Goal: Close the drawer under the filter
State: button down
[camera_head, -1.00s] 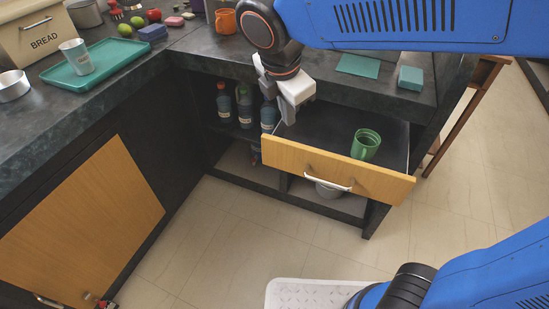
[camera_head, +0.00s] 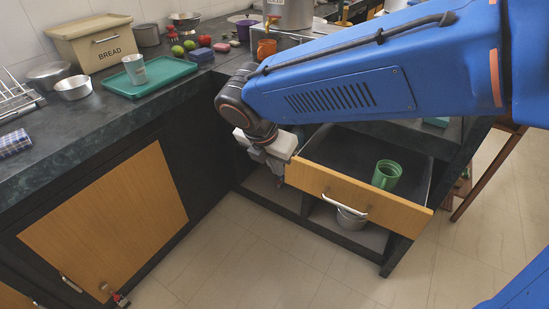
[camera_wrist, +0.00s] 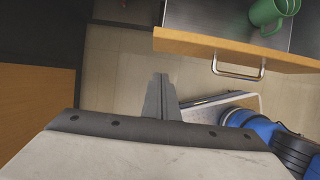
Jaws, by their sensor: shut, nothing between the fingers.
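The drawer (camera_head: 372,193) with a wooden front and a white bar handle stands open below the dark counter. A green mug (camera_head: 386,174) is inside it. In the wrist view, the drawer front (camera_wrist: 205,45) and mug (camera_wrist: 268,13) show at the upper right. My gripper (camera_head: 279,172) is shut and empty beside the front's left end. In the wrist view its fingers (camera_wrist: 161,97) are together over the floor, left of the handle. I cannot tell whether they touch the drawer. A steel canister (camera_head: 289,14), possibly the filter, stands on the counter, partly cut off at the top.
A grey pot (camera_head: 350,218) sits on the open shelf under the drawer. A wooden cupboard door (camera_head: 112,218) is at the left. A teal tray (camera_head: 150,78) and bread box (camera_head: 93,44) stand on the counter. The floor (camera_head: 270,258) before the drawer is largely clear.

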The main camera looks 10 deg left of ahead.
jog(key=w+d+f, duration=0.2)
jog(key=w+f, duration=0.1)
jog(key=w, duration=0.2)
jog(key=shift+w, duration=0.1)
dwell(0.5)
jog(key=w+d, duration=0.3)
jog(key=w, duration=0.7)
jog(key=w+d, duration=0.4)
jog(key=w, duration=0.6)
jog(key=shift+s, duration=0.1)
